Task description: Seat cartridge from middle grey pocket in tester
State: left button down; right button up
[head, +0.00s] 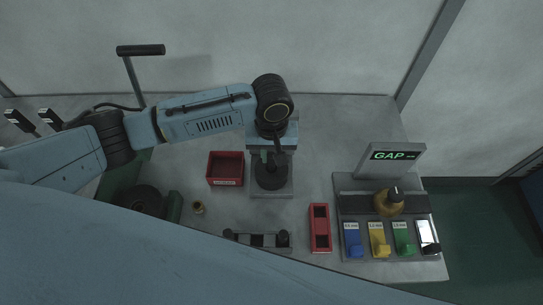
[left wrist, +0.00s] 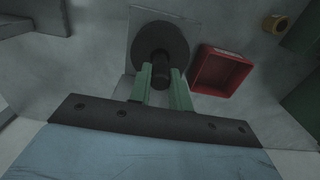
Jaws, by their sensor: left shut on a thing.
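My left gripper (head: 271,155) reaches over a grey stand (head: 272,193) at the middle of the table. In the left wrist view its green fingers (left wrist: 161,88) are shut on a dark narrow knob (left wrist: 160,70). The knob stands over a wide dark round disc (left wrist: 160,40) on the grey plate; I cannot tell whether the two are one piece. A low grey rack (head: 257,241) with dark and light pockets lies near the front, partly cut off by my body. I cannot tell a cartridge apart for sure. My right gripper is out of view.
A red bin (head: 225,168) stands left of the stand, with a small brass cup (head: 198,207) in front. A narrow red tray (head: 320,228) lies to the right. Farther right is a grey gauge station with a "GAP" display (head: 391,156) and blue, yellow and green pieces.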

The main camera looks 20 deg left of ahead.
pick_arm(q)
jog(key=shift+f, duration=0.65)
jog(key=shift+f, duration=0.1)
jog(key=c, duration=1.3)
grip_release()
notch_tip(320, 180, up, 12)
jog(key=p, duration=0.1)
